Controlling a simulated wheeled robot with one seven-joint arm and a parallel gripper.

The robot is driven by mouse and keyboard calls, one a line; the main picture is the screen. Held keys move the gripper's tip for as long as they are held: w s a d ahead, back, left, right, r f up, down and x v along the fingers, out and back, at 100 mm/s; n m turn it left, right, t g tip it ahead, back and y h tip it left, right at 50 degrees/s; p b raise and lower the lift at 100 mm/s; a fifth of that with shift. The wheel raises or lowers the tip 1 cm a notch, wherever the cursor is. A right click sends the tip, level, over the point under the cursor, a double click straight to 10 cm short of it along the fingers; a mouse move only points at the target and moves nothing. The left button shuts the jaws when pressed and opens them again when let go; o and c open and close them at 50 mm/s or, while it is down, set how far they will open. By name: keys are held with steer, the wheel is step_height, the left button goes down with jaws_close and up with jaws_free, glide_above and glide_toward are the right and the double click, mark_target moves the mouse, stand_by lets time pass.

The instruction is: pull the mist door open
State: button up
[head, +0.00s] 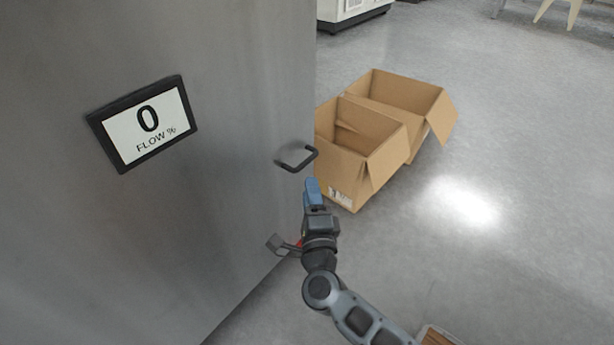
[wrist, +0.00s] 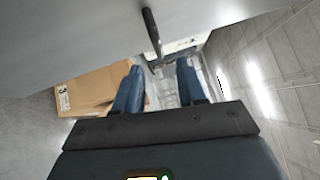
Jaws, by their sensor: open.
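A large grey metal face (head: 235,95) fills the left of the head view, and I see no door seam or gap on it. A dark U-shaped handle (head: 297,158) stands out from it near its right edge. In the wrist view the handle (wrist: 152,30) shows as a dark bar above the space between my fingertips. My gripper (head: 312,183) has blue fingers and is just below the handle in the head view. In the wrist view my gripper (wrist: 159,64) is open, with nothing between the fingers. I cannot tell how far the fingertips are from the handle.
A display (head: 146,122) on the grey face reads "0 FLOW %". Two open cardboard boxes (head: 350,165) (head: 408,97) stand on the floor right of the handle. A white unit (head: 348,12) is at the back. The floor (head: 520,200) at the right is clear.

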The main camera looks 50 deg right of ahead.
mark_target(306, 165)
steer(key=x, duration=0.2)
steer(key=b+x, duration=0.1)
steer(key=x, duration=0.5)
steer(key=shift+w+d+f, duration=0.15)
steer(key=shift+f, duration=0.1)
jaws_close()
stand_by(0.4)
